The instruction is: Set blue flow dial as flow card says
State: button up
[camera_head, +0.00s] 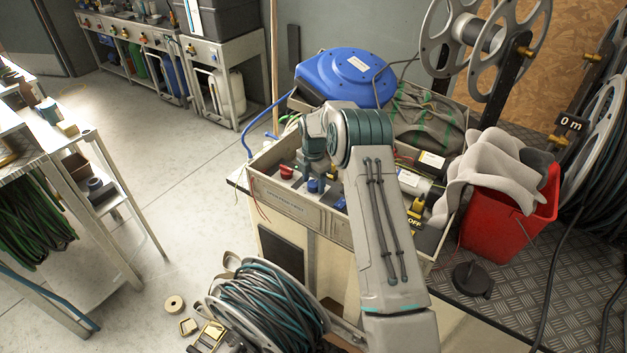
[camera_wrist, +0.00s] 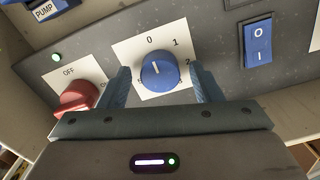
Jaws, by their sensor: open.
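The blue flow dial (camera_wrist: 161,72) sits on a white plate (camera_wrist: 125,52) marked 0, 1 and 2 in the wrist view. Its white pointer line points up and slightly left, toward the 0. My gripper (camera_wrist: 160,70) is open, with one blue-grey finger on each side of the dial; I cannot tell whether they touch it. In the head view the blue dial (camera_head: 315,187) shows below my gripper (camera_head: 313,176) on the bench panel. No flow card can be read; white labels (camera_head: 432,160) in the bench are too small to read.
A red knob (camera_wrist: 77,97) with an OFF mark is close left of my fingers. A blue rocker switch (camera_wrist: 257,43) is to the right, and a PUMP switch (camera_wrist: 48,8) at upper left. A red bucket (camera_head: 510,220) and hose reel (camera_head: 265,310) flank the bench.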

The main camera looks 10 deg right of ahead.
jog(key=c, duration=1)
jog(key=shift+m, duration=0.3)
